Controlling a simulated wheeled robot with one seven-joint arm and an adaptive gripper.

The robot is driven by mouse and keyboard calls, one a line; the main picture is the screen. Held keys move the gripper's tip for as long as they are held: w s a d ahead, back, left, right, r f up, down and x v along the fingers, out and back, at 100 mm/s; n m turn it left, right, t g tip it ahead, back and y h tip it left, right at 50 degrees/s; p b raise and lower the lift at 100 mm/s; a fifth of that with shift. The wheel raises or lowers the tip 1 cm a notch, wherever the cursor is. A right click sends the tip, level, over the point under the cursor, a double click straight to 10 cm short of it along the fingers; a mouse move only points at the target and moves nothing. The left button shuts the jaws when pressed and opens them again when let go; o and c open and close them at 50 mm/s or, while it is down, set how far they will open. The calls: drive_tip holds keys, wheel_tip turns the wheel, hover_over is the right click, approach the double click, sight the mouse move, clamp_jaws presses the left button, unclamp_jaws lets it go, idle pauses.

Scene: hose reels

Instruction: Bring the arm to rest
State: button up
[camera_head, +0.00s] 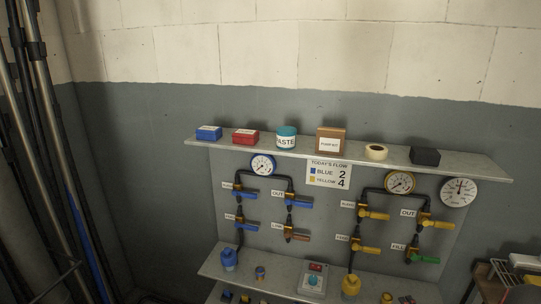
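My gripper and arm are not clearly seen in the head camera view. A grey panel (325,226) on the wall carries two groups of valves. The left group has blue handles (299,203) and a brown handle (299,237), under a blue-rimmed gauge (262,165). The right group has yellow handles (374,215) and a green handle (427,259), under a yellow-rimmed gauge (399,183). A sign (328,174) reads "TODAY'S FLOW", blue 2, yellow 4.
The upper shelf (462,170) holds small boxes, a teal-lidded jar (286,137) and a tape roll (376,152). The lower shelf (208,262) holds a button box (313,280) and hose fittings. Dark poles (35,90) stand at left. Clutter fills the lower right corner.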

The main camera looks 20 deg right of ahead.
drive_tip(key=s+d+f+n+g+h, duration=0.1)
drive_tip(key=s+f+n+g, duration=0.2)
drive_tip(key=s+f+g, duration=0.35)
drive_tip(key=s+d+f+n+g, duration=0.2)
drive_tip(key=s+f+g, duration=0.4)
drive_tip(key=f, duration=0.1)
drive_tip(key=s+a+r+n+y, duration=0.1)
drive_tip(key=a+r+n, duration=0.6)
drive_tip(key=a+r, duration=1.4)
drive_tip(key=s+a+r+n+y, duration=0.1)
drive_tip(key=a+r+n, duration=0.6)
drive_tip(key=a+r, duration=1.5)
drive_tip(key=shift+s+a+r+t+y, duration=0.25)
drive_tip(key=shift+a+t+y, duration=0.1)
drive_tip(key=shift+a+y, duration=0.5)
